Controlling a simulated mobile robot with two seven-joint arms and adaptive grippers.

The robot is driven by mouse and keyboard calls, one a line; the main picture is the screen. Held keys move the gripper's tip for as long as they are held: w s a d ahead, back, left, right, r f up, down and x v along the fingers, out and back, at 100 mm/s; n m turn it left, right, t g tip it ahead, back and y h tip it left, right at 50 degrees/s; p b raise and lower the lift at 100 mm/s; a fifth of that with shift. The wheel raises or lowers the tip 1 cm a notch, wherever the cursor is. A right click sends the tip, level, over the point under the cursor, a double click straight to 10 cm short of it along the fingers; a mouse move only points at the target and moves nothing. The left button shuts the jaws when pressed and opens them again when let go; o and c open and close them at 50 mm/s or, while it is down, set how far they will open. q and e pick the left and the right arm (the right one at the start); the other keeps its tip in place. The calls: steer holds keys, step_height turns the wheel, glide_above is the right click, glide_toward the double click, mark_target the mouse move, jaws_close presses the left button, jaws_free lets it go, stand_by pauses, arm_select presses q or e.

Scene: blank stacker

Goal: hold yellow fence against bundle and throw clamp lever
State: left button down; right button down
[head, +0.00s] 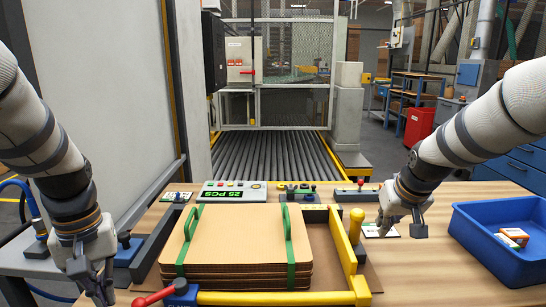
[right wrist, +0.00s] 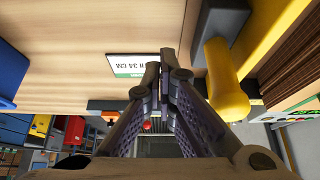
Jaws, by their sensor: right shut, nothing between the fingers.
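The bundle is a stack of brown cardboard blanks (head: 236,232) with two green bands around it. A yellow fence (head: 342,240) runs along its right side, with a round-topped yellow post (head: 355,226) beside it; that post also shows in the right wrist view (right wrist: 224,82). A clamp lever with a red handle (head: 153,297) lies at the front left of the fixture. My right gripper (head: 402,232) is shut and empty, right of the yellow post and apart from it. My left gripper (head: 103,296) hangs at the lower left, left of the red lever; its fingers are unclear.
A blue bin (head: 480,243) with small boxes stands at the right. A white card (head: 379,231) lies beside my right gripper. A roller conveyor (head: 275,160) runs away behind the table.

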steer(key=shift+a, duration=0.1)
stand_by(0.3)
steer(key=shift+a, duration=7.55)
arm_select(q)
steer(key=shift+d, duration=0.1)
